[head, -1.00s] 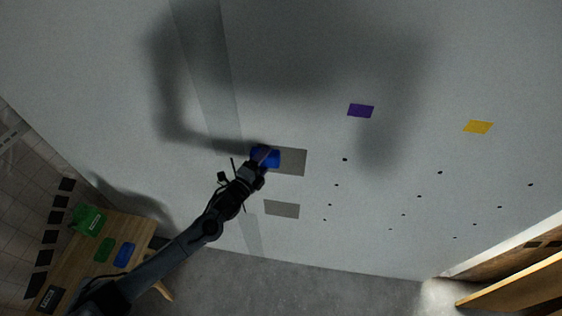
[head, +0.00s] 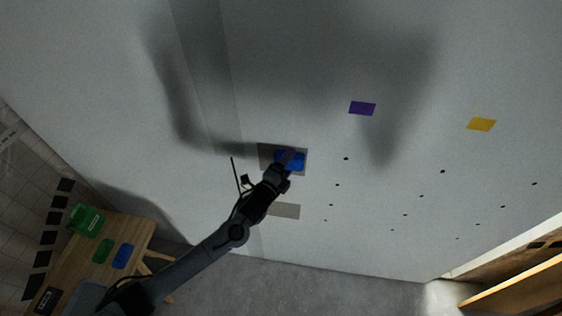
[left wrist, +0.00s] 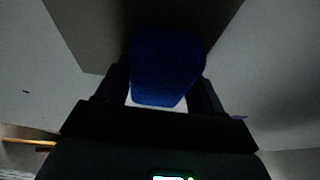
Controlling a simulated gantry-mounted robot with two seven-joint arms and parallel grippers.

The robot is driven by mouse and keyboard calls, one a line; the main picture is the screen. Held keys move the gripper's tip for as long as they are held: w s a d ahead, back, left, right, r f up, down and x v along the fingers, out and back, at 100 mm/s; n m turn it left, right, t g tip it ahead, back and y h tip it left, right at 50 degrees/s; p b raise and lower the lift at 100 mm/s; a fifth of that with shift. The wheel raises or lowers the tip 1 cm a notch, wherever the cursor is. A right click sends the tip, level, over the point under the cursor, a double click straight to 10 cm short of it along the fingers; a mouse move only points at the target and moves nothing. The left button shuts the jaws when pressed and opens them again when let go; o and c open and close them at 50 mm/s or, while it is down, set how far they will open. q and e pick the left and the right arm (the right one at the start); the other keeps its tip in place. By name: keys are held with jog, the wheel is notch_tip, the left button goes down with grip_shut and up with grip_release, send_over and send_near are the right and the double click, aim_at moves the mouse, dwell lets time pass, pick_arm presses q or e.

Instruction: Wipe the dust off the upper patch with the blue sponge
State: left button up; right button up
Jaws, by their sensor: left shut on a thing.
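The blue sponge (head: 290,160) is in my left gripper (head: 286,170), against or very close to the wall panel at the right part of the upper grey patch (head: 266,153). Whether it presses on the patch cannot be told. In the left wrist view the sponge (left wrist: 167,66) sits between the two dark fingers of the left gripper (left wrist: 165,90), with the darker patch (left wrist: 95,35) behind it. The lower grey patch (head: 286,211) is below, partly hidden by my left arm. My right gripper is not in view.
A purple square (head: 362,108) and a yellow square (head: 481,124) are on the panel to the right, above several dark dots. A wooden table (head: 135,232) at lower left bears a green container (head: 87,221), a green pad (head: 103,251) and a blue pad (head: 122,256).

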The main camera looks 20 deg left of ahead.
aim_at(301, 166)
pick_arm(q)
jog(key=d, duration=0.3)
jog(key=w+d+b, duration=0.1)
jog(key=d, duration=0.1)
jog(key=shift+d+r, duration=0.25)
jog(key=shift+d, duration=0.1)
jog(key=shift+a+p, duration=0.3)
jog(key=shift+a, duration=0.25)
jog(key=a, duration=0.2)
jog(key=s+a+p, duration=0.1)
jog(key=a, duration=0.2)
jog(key=shift+s+a+f+p, duration=0.1)
jog(key=shift+s+a+p, duration=0.15)
jog(key=shift+a, duration=0.95)
jog(key=shift+s+a+r+p, duration=0.1)
jog(key=shift+s+a+p, duration=0.1)
jog(key=shift+a, duration=0.95)
jog(key=shift+s+a+f+p, duration=0.1)
jog(key=shift+s+a+p, duration=0.15)
jog(key=shift+a, duration=1.7)
